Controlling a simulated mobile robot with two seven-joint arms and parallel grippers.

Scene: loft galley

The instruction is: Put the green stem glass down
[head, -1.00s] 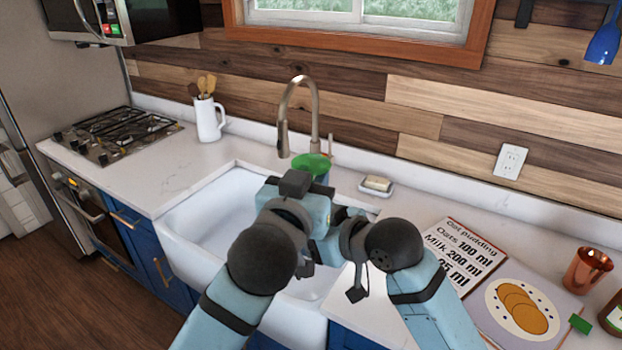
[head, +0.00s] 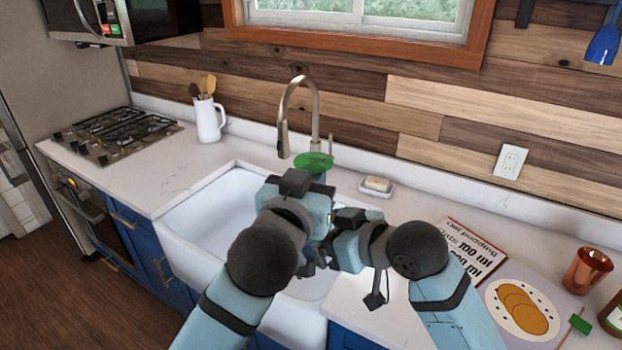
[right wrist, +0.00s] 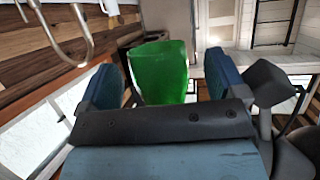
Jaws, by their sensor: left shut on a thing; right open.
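The green stem glass (head: 314,160) shows its translucent bowl above my left gripper (head: 321,179), in front of the faucet. My left gripper is shut on it; its stem and foot are mostly hidden behind my arms. In the right wrist view the green bowl (right wrist: 160,72) shows large, in line with the gap between the blue fingers of my right gripper (right wrist: 163,90). My right gripper is open, close beside the left one. I cannot tell whether its fingers touch the glass.
The white sink (head: 218,208) lies below my arms, with the tall faucet (head: 298,82) behind. A soap dish (head: 376,187) stands to the right. A recipe card (head: 478,247), a plate-patterned board (head: 522,308) and a copper cup (head: 587,269) occupy the right counter. The left counter has free room.

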